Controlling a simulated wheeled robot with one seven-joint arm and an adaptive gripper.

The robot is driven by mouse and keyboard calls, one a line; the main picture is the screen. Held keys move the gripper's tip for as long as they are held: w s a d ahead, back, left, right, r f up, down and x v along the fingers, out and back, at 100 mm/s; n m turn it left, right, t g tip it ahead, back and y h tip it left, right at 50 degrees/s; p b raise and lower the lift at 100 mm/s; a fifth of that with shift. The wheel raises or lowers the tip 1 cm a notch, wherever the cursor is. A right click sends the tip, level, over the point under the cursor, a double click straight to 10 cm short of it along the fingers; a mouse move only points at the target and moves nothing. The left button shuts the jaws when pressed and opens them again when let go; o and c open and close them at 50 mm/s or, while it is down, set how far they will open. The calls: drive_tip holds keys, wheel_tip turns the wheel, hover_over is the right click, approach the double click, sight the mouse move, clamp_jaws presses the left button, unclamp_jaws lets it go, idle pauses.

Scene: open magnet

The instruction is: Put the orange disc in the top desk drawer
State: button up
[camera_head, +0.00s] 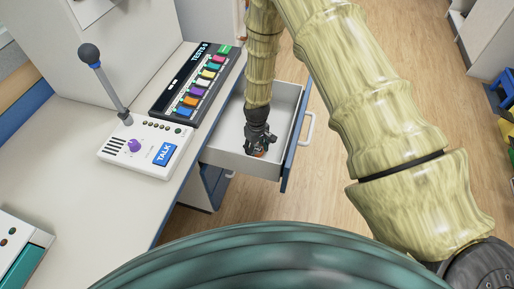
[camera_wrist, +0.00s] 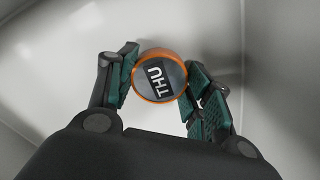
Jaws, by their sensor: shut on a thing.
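The orange disc (camera_wrist: 159,75) has a grey face marked "THU" and an orange rim. My gripper (camera_wrist: 160,84) is shut on it, with one finger on each side, in the wrist view. In the head view my gripper (camera_head: 261,145) is down inside the open top desk drawer (camera_head: 285,98), near its front-left part. Only a small orange bit of the disc shows there under the fingers. The drawer is pulled out, with a pale interior and a blue front with a white handle. The drawer's pale walls and floor surround the disc in the wrist view; I cannot tell whether the disc touches the floor.
The white desk top (camera_head: 90,185) lies left of the drawer. On it stand a white talk box (camera_head: 146,146) with a microphone stalk and a dark panel (camera_head: 197,85) with coloured keys. Wooden floor (camera_head: 330,185) is clear right of the drawer.

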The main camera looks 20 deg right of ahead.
sight(257, 149)
drive_tip(key=shift+f, duration=0.15)
drive_tip(key=o, duration=1)
drive_tip(key=shift+o, duration=0.2)
wheel_tip(257, 149, up, 12)
drive_tip(key=b, duration=0.1)
